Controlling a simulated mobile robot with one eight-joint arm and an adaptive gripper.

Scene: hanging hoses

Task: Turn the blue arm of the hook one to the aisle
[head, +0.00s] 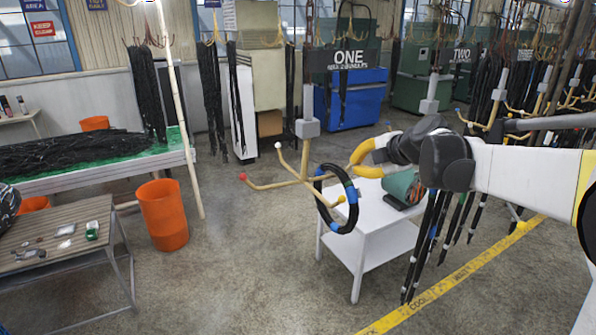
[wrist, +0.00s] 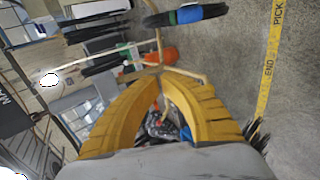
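Hook one (head: 307,128) hangs under the ONE sign (head: 347,58), with tan arms spreading low. One arm has a red tip (head: 243,177), one a white tip (head: 278,145), one a yellow tip (head: 340,200). A blue-looking tip (head: 320,173) shows beside the hose, partly hard to make out. A black hose ring (head: 337,228) with blue bands hangs at the right-hand arms. My gripper (head: 352,164) is just right of and above the ring. In the wrist view its yellow fingertips (wrist: 160,75) come together close to a tan arm (wrist: 190,76). I cannot tell whether they touch it.
A white table (head: 375,200) with a green object (head: 402,187) stands below my gripper. Hoses (head: 430,240) hang at the right. A yellow floor line (head: 470,268) runs along the right. An orange bin (head: 163,214) stands at left. The floor front centre is clear.

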